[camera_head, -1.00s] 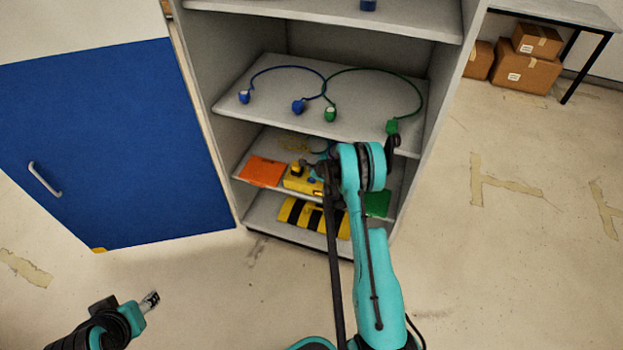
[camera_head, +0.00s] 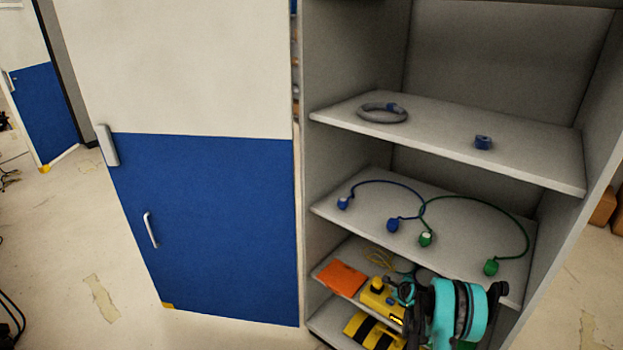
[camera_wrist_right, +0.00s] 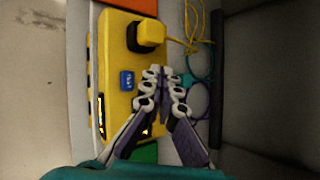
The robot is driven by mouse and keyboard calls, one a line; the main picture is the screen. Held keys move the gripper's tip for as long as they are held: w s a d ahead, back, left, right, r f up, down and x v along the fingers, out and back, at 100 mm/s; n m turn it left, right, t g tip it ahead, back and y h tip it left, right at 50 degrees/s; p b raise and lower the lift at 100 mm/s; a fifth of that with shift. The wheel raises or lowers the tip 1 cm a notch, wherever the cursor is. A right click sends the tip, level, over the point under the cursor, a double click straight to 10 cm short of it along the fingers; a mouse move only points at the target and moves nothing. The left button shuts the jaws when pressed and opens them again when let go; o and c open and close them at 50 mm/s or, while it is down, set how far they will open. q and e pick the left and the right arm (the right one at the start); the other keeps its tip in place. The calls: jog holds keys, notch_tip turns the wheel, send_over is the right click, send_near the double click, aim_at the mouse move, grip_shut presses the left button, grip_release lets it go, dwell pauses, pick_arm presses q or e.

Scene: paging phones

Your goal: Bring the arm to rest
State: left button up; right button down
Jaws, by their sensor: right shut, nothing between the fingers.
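My right arm (camera_head: 462,312), teal and black, reaches to the lower shelves of the open cabinet. My right gripper (camera_wrist_right: 163,76) is shut and empty. Its fingertips are over or beside a yellow box (camera_wrist_right: 118,50) with a yellow-and-black knob and a small blue button (camera_wrist_right: 127,80). I cannot tell whether they touch it. In the head view the same yellow box (camera_head: 378,301) sits on a lower shelf, and my arm hides much of that shelf's right side. My left gripper is out of view.
The cabinet's blue-and-white door (camera_head: 210,220) stands to the left. Blue (camera_head: 392,224) and green (camera_head: 425,239) corded pieces lie on the middle shelf. A grey ring (camera_head: 382,113) and a blue roll (camera_head: 483,142) are above. An orange sheet (camera_head: 341,279) lies left of the yellow box.

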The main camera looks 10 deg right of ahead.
jog(key=s+a+r+n, duration=0.3)
jog(key=a+r+n, duration=0.15)
jog(key=r, duration=0.45)
jog(key=s+a+r+n+g, duration=0.1)
jog(key=s+a+r+n, duration=0.3)
jog(key=a+r, duration=0.3)
jog(key=s+a+r+n, duration=0.3)
jog(key=a+r+n, duration=0.1)
jog(key=r, duration=0.6)
jog(key=s+a+r+n, duration=0.1)
jog(key=s+a+n, duration=0.3)
jog(key=s, duration=0.5)
jog(key=s+a+r+n, duration=0.1)
jog(key=s+a+n, duration=0.3)
jog(key=s, duration=0.5)
jog(key=s+a+r+n+g+y, duration=0.1)
jog(key=s+a+n, duration=0.2)
jog(key=s+n, duration=0.5)
jog(key=shift+s+a+r, duration=0.3)
jog(key=shift+s+a, duration=0.1)
jog(key=shift+s, duration=0.55)
